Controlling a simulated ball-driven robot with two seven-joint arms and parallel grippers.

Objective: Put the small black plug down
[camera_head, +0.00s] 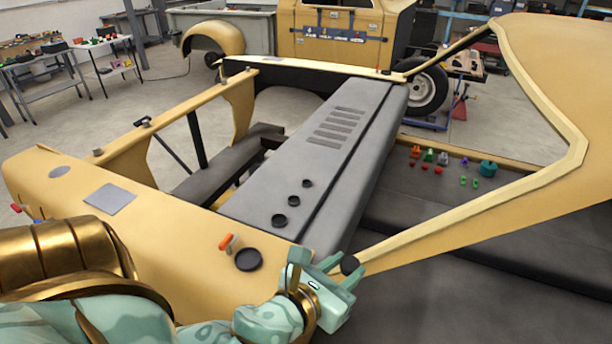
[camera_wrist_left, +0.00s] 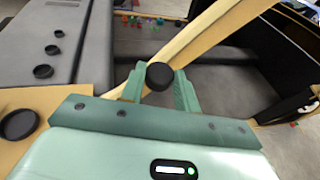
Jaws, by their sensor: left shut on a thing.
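The small black plug (camera_wrist_left: 160,77) is a round dark disc held between the two fingers of my left gripper (camera_wrist_left: 158,90) in the left wrist view. In the head view the plug (camera_head: 349,265) shows at the fingertips of my left gripper (camera_head: 338,274), above the yellow shell near the base of the slanting pillar. My left gripper is shut on it. I cannot tell whether the plug touches anything below. My right gripper is in neither view.
A larger black cap (camera_head: 249,260) and an orange-handled tool (camera_head: 229,242) are on the yellow panel (camera_head: 165,240). Several black round caps (camera_head: 279,220) sit on the grey tunnel (camera_head: 325,150). Small coloured parts (camera_head: 443,158) lie beyond the slanting yellow pillar (camera_head: 440,236).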

